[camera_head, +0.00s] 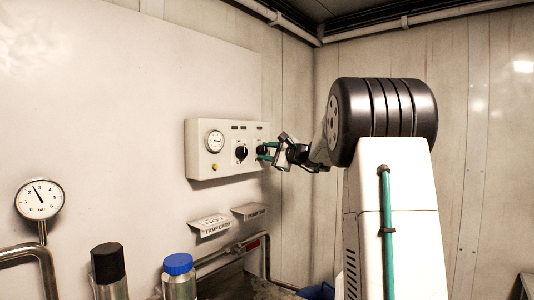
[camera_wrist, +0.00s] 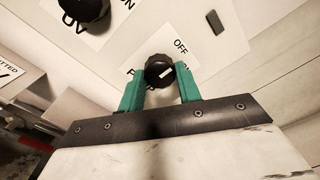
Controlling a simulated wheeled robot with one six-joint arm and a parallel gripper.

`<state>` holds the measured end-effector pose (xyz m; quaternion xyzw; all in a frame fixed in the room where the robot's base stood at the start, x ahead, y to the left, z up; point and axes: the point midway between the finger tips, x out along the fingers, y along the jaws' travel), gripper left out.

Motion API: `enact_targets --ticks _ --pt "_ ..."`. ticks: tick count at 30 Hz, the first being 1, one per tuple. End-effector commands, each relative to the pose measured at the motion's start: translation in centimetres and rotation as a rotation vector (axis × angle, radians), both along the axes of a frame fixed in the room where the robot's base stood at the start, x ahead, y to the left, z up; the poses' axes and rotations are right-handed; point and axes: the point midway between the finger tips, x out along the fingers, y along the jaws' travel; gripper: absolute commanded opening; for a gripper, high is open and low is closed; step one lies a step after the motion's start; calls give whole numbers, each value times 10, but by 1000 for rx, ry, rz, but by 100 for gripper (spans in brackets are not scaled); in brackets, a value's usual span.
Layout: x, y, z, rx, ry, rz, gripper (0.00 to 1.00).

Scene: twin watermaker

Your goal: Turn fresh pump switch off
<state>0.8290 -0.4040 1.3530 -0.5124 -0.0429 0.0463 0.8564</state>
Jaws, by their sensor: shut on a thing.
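A grey control box (camera_head: 200,165) is on the wall in the head view, with a round gauge and two black rotary switches on its front. My gripper (camera_head: 267,151) is at the right-hand switch (camera_head: 262,151). In the wrist view my green fingers (camera_wrist: 160,85) are shut on a black knob (camera_wrist: 158,66) with a white pointer mark. The word OFF shows above and right of this knob, and other lettering at its left is partly hidden by a finger. The other black knob (camera_wrist: 85,10) is at the top left, apart from my fingers.
Below the box are two small labelled plates (camera_head: 210,225) and bent pipes. A pressure gauge (camera_head: 40,199) is at the far left. A black-capped bottle (camera_head: 108,264) and a blue-capped bottle (camera_head: 179,265) stand low in front. The wall right of the box is bare.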

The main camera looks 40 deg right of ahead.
Motion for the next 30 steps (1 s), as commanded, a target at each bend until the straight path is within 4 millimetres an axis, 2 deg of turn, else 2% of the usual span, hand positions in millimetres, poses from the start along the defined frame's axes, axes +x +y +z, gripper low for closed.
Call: enact_targets --ticks 17,18,20,30 --pt "0 0 -1 -35 -3 0 11" --pt "0 0 -1 -35 -3 0 39" --pt "0 0 -1 -35 -3 0 56" --pt "-4 -1 0 -34 -4 -1 56"
